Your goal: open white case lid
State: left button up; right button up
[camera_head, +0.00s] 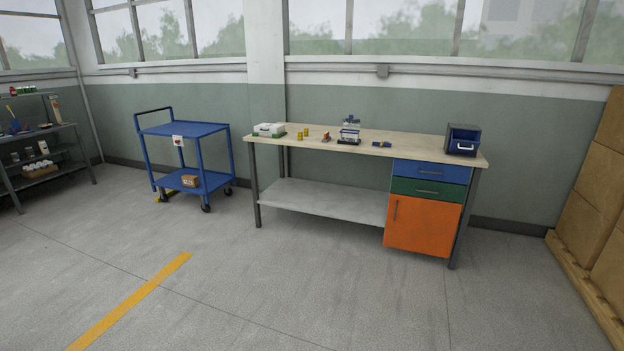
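A small white case (269,129) sits at the left end of the workbench top (410,148). Its lid looks shut, and a green strip shows along its lower part. Neither of my grippers is in view, and no part of my arms shows. The bench stands some distance ahead of me across the floor.
On the bench are yellow cans (301,134), a small machine (350,131) and a dark blue bin (463,140). A blue cart (185,130) stands left of the bench, shelves (40,152) far left, stacked boxes (597,180) right. The floor (270,290) before the bench is clear.

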aim_at(268, 129)
jog(key=i+z, duration=0.15)
jog(key=i, duration=1.8)
